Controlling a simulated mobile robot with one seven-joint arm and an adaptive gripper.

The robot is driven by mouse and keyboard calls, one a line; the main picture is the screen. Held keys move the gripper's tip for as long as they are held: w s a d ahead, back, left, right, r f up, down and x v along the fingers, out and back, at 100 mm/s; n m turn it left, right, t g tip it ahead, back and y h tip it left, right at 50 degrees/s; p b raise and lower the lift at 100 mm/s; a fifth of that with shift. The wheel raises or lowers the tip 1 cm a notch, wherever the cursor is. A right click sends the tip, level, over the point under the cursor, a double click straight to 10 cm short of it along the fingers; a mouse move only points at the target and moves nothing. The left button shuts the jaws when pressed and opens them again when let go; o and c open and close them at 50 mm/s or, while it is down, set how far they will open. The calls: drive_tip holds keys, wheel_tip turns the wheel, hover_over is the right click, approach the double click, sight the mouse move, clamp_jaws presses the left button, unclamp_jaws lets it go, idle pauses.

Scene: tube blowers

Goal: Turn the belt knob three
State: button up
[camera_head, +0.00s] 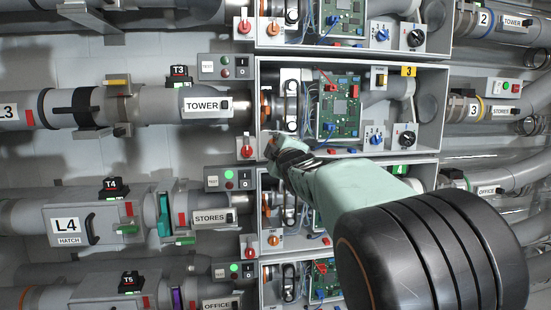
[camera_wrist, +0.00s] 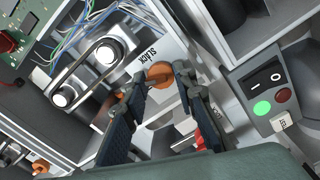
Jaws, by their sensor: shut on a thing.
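The belt knob (camera_wrist: 159,72) of the box marked 3 is orange and sits beside the word SLACK in the wrist view. My gripper (camera_wrist: 162,82) has its dark fingertips on either side of the knob and is shut on it. In the head view my gripper (camera_head: 274,148) is at the lower left corner of box three (camera_head: 350,60), and the fingers mostly hide the knob. A dark belt (camera_wrist: 82,72) runs around two bright pulleys left of the knob in the wrist view.
A green circuit board (camera_head: 340,107) and loose wires are inside box three. A panel with a lit green button (camera_wrist: 262,108) is to the right in the wrist view. Similar boxes are above and below.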

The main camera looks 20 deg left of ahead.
drive_tip(key=n+b, duration=0.3)
drive_tip(key=n, duration=0.1)
drive_tip(key=shift+n, duration=0.3)
idle(0.5)
drive_tip(key=o, duration=0.9)
drive_tip(key=shift+s, duration=0.1)
drive_tip(key=v, duration=1.2)
